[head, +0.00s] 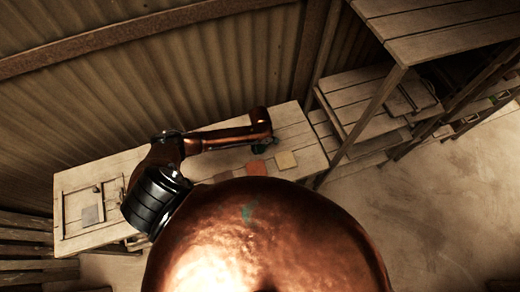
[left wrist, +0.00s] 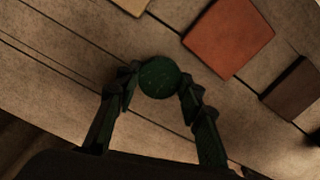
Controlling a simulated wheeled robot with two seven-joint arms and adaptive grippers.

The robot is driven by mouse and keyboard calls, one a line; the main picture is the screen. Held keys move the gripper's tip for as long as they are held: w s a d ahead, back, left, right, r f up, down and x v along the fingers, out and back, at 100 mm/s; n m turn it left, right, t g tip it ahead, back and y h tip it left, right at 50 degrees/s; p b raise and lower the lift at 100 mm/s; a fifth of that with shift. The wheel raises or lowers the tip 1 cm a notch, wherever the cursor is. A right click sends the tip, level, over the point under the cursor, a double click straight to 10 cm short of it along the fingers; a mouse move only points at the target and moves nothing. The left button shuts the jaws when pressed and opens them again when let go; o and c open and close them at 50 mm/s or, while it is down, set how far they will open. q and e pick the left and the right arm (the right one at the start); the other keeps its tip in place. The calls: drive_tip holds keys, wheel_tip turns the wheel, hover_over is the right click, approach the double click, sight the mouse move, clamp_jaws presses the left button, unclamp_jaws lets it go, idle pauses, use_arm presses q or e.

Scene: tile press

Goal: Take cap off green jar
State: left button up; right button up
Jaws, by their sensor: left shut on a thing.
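The round dark green cap of the green jar (left wrist: 160,75) shows from above in the left wrist view. My left gripper (left wrist: 159,86) has its two green fingers on either side of it, shut on it. The jar body below is hidden, so I cannot tell whether the cap sits on it or is apart from it. In the head view my left gripper (head: 262,146) points down over the right part of the bench, and the jar is too small and dark to make out clearly. My right gripper is in neither view.
On the wooden bench (head: 290,120) an orange-red tile (left wrist: 229,37) lies close to the cap, with a dark brown tile (left wrist: 292,88) beyond it. A pale yellow tile (head: 286,160) lies nearby. A corrugated wall (head: 140,90) rises behind.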

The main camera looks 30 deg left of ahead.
sight(260, 148)
use_arm(q)
drive_tip(key=shift+s+f, duration=0.1)
drive_tip(key=shift+f, duration=1.15)
drive_tip(key=shift+c, duration=0.2)
drive_tip(key=o, duration=1.3)
drive_tip(key=shift+f, duration=0.1)
wheel_tip(260, 148, up, 12)
